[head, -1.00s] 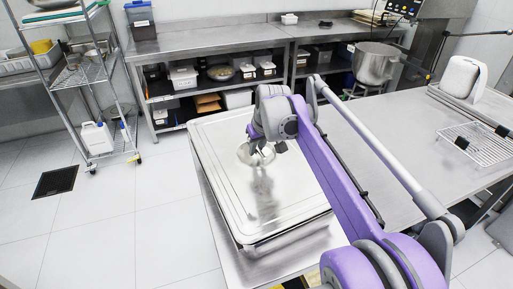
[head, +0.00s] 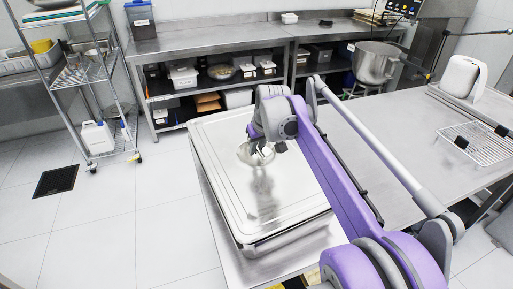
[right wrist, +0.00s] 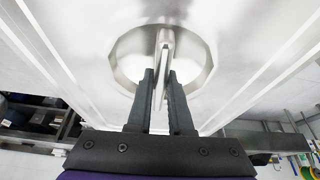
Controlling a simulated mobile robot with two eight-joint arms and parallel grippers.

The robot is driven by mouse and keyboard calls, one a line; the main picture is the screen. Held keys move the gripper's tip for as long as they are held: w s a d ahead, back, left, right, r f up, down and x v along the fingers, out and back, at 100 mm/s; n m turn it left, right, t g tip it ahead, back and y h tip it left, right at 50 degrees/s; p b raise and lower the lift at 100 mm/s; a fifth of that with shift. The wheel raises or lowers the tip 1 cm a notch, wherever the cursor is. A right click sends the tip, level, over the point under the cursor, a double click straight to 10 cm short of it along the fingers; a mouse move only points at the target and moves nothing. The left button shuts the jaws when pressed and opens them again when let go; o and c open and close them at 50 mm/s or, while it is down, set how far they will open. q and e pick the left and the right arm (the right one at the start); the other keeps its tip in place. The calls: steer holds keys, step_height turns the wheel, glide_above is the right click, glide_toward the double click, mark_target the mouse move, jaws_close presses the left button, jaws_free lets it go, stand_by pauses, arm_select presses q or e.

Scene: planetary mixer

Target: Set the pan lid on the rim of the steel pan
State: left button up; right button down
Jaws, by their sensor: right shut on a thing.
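The pan lid (head: 222,165) is a large flat rectangular steel sheet with rounded corners. It lies level over the steel pan (head: 290,235), of which only the front side shows below the lid's near edge. I cannot tell whether lid and rim touch all round. My right gripper (head: 262,152) is at the recess in the middle of the lid. In the right wrist view, the fingers (right wrist: 160,88) are shut on the lid's upright handle (right wrist: 165,48), inside the round recess. My left gripper is out of view.
The steel table (head: 385,130) runs to the right, mostly clear, with a wire rack (head: 478,143) at its far end. A mixer bowl (head: 374,63) stands behind. A shelf rack (head: 95,75) and a back counter (head: 210,40) stand beyond the floor.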

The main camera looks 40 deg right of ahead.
mark_target(256, 158)
steer(key=shift+f+b, duration=0.65)
steer(key=shift+f, duration=1.05)
stand_by(0.5)
stand_by(1.2)
steer(key=c, duration=0.7)
jaws_free()
steer(key=shift+c, duration=0.2)
steer(key=p+v, duration=0.1)
steer(key=v, duration=0.9)
steer(key=shift+s+r, duration=0.2)
steer(key=shift+r, duration=0.2)
